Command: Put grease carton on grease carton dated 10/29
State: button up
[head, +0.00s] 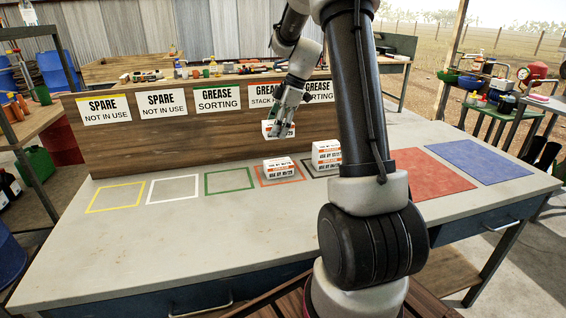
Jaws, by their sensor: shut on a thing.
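My gripper (282,124) is shut on a white grease carton (268,129), held in the air before the wooden back panel. The carton's label is partly covered by the fingers and its date is hard to read. Below it, another white carton with orange print (279,173) lies in the orange outline on the bench. Its label seems to read "USE BY 10/29". To its right, a stack of white cartons (327,160) stands in a dark outline; its dates are too small to read surely. The held carton is clear of both.
Empty yellow (88,205), white (149,197) and green (207,187) outlines lie on the left of the bench. Red (433,172) and blue (486,160) mats lie at right. Signs line the back panel (150,143). My arm hides part of the bench and signs.

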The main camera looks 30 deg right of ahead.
aim_at(274, 163)
notch_tip(274, 163, down, 10)
jog(key=shift+s, duration=0.1)
dwell(0.4)
jog(key=o, duration=1.1)
jog(key=shift+f, duration=0.1)
